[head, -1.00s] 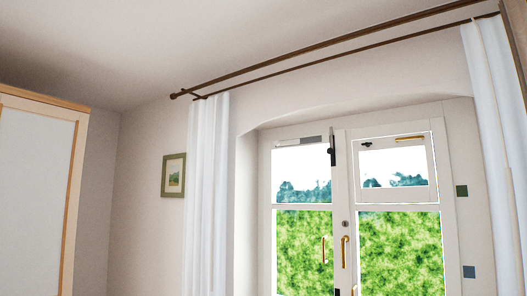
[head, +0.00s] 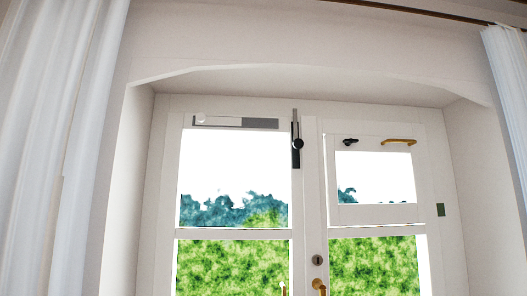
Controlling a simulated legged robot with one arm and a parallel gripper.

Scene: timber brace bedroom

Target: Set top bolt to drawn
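The top bolt (head: 296,147) is a dark vertical fitting with a round black knob, high on the meeting stile of the double window in the head view. A lighter grey rod (head: 295,117) runs up from it to the top of the frame. The double window (head: 308,220) is closed as far as I can see, with two leaves side by side. My gripper does not show in this view.
A grey and white bar (head: 235,122) sits on the left leaf's top rail. The right leaf has a small upper pane with a black catch (head: 350,142) and a brass handle (head: 399,142). White curtains (head: 60,130) hang at both sides. A keyhole plate (head: 317,260) is lower down.

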